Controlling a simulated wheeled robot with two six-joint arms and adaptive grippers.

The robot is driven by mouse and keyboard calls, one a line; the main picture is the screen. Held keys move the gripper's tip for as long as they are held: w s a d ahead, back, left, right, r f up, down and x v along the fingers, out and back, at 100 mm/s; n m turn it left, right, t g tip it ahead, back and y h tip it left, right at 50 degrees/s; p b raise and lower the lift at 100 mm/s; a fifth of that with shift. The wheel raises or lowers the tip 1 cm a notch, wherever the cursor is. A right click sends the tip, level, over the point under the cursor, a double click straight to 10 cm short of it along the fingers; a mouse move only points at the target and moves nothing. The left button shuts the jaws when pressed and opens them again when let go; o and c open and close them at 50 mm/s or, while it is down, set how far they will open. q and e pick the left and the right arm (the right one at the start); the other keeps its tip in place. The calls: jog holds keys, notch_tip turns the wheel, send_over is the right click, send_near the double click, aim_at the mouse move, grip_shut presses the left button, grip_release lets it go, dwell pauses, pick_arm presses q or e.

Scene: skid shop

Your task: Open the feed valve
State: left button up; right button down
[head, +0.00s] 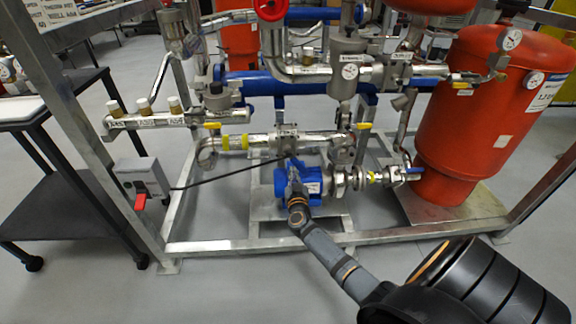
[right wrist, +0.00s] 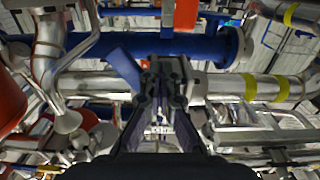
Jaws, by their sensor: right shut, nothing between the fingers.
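My right gripper (head: 296,182) reaches in from the lower right, in front of the blue pump (head: 314,181) low in the skid. It is shut and empty; its fingers (right wrist: 162,84) show close together in the right wrist view. A blue lever (right wrist: 124,68) lies tilted just left of the fingers, in front of a silver pipe (right wrist: 100,84); I cannot tell whether they touch it. In the head view a labelled valve body (head: 287,138) sits on the pipe above the pump. No readable label tells me which valve is the feed valve. My left gripper is not in view.
A red tank (head: 490,110) stands at the right. A grey box with a red switch (head: 140,201) is on the left post. A cart (head: 50,112) stands at the far left. The frame's bottom rail (head: 210,246) crosses in front; floor before it is clear.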

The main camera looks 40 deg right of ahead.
aim_at(304, 169)
jog(key=shift+s+d+r, duration=0.25)
jog(key=shift+s+d, duration=0.15)
jog(key=shift+d, duration=0.25)
jog(key=shift+p, duration=0.3)
jog(key=shift+s+d+r+p, duration=0.35)
jog(key=shift+d+r+p, duration=0.3)
jog(key=shift+p, duration=0.25)
jog(key=shift+s+d+r, duration=0.15)
jog(key=shift+d, duration=0.15)
